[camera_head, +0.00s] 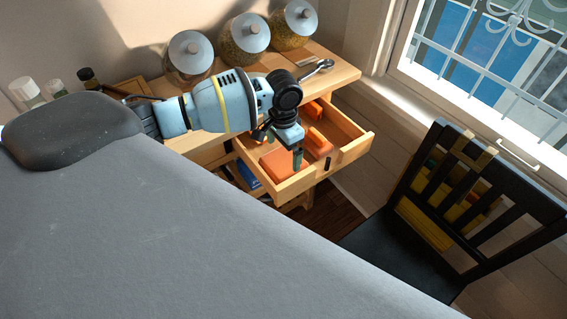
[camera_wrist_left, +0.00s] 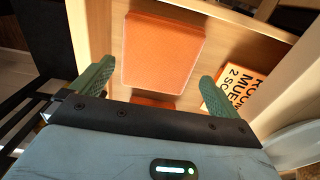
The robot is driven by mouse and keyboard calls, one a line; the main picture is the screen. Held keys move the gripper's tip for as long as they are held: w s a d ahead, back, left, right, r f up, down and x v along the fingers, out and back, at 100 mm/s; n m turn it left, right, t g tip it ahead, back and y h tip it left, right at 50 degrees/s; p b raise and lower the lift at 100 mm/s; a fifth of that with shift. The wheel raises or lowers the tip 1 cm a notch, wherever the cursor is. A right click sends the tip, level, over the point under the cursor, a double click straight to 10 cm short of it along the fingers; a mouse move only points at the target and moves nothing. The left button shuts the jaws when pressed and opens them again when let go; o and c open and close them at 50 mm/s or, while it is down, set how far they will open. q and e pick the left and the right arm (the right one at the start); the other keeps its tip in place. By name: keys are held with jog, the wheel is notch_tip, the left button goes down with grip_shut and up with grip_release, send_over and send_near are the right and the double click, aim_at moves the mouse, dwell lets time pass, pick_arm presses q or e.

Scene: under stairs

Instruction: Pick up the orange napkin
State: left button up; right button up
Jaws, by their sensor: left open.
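The orange napkin appears to be the flat orange square (camera_head: 278,165) lying in the open wooden drawer (camera_head: 352,150). In the left wrist view the napkin (camera_wrist_left: 162,52) fills the space ahead of and between the green fingers. My left gripper (camera_head: 283,148) is over the drawer, pointing down, with its fingers apart. In the wrist view the left gripper (camera_wrist_left: 153,86) has nothing between its fingertips that I can see as held. Whether the fingers touch the napkin cannot be told. My right gripper is in neither view.
The drawer also holds an orange box (camera_head: 318,141) and a box with printed text (camera_wrist_left: 240,88). Glass jars (camera_head: 190,55) and a metal utensil (camera_head: 316,69) stand or lie on the desk top. A black chair (camera_head: 400,250) is to the right. The drawer walls surround the gripper closely.

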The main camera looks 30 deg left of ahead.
aim_at(282, 161)
pick_arm(q)
jog(key=f, duration=0.5)
jog(key=shift+s+a, duration=0.1)
jog(key=shift+s, duration=0.15)
jog(key=c, duration=0.6)
jog(key=shift+r+p, duration=0.35)
jog(key=shift+r, duration=4.7)
